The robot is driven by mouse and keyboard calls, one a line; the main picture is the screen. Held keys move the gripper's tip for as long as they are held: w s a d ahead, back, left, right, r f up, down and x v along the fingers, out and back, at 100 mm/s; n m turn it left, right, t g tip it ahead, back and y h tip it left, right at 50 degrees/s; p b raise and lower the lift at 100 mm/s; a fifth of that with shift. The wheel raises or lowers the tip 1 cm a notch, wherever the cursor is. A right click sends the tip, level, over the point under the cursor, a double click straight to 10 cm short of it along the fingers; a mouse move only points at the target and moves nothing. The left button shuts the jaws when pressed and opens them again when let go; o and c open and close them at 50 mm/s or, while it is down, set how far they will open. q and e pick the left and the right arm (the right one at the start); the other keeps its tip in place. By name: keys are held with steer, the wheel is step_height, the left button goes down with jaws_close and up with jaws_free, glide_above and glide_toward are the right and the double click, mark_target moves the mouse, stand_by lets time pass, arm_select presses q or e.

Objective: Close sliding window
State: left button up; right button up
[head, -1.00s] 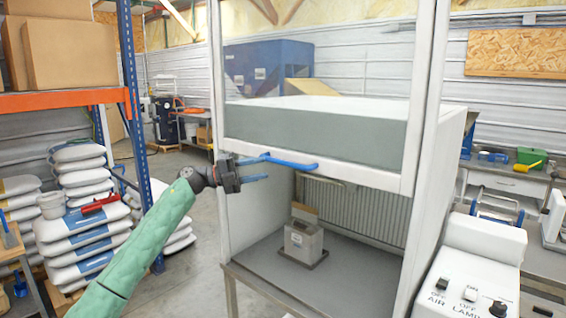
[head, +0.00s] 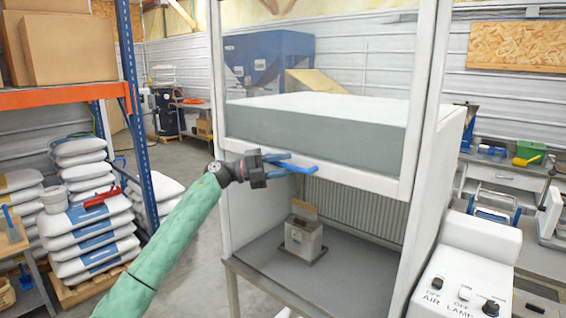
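The sliding window (head: 345,175) is a clear pane in a white frame on the front of a white cabinet. Its bottom rail is raised, with an open gap below. A blue handle (head: 306,168) sticks out from the rail, left of its middle. My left gripper (head: 284,161) reaches in from the left at the handle. Its blue fingers look apart, one above the other, and overlap the handle's left part. Blue on blue hides whether they touch it. My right gripper is out of view.
A small grey box (head: 303,238) stands on the cabinet floor under the window. A switch box (head: 462,275) is at the lower right. A shelf rack (head: 60,103) and stacked white sacks (head: 90,235) stand at the left.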

arm_select(q)
steer(key=shift+d, duration=0.1)
jaws_close()
steer(key=shift+f, duration=0.1)
